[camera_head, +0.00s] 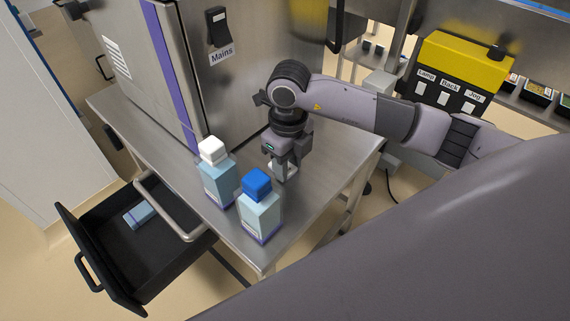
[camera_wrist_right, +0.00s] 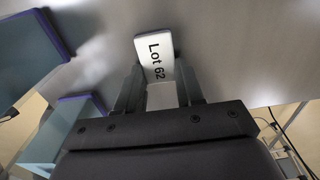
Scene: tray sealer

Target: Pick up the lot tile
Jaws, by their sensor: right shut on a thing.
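The lot tile (camera_wrist_right: 155,58) is a small white tile marked "Lot 62", seen between the fingers in the right wrist view. In the head view only a pale bit of it (camera_head: 279,167) shows under the gripper. My right gripper (camera_head: 283,172) points down over the steel table and is shut on the tile. It also shows in the right wrist view (camera_wrist_right: 160,92). Whether the tile touches the table is hard to tell. My left gripper is not in view.
A white-capped bottle (camera_head: 217,177) and a blue-capped bottle (camera_head: 260,212) stand left of the gripper on the steel table (camera_head: 330,180). A steel cabinet marked "Mains" (camera_head: 235,85) rises behind. An open black drawer (camera_head: 120,260) holds a blue box (camera_head: 139,214). A yellow-black control box (camera_head: 462,70) is at right.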

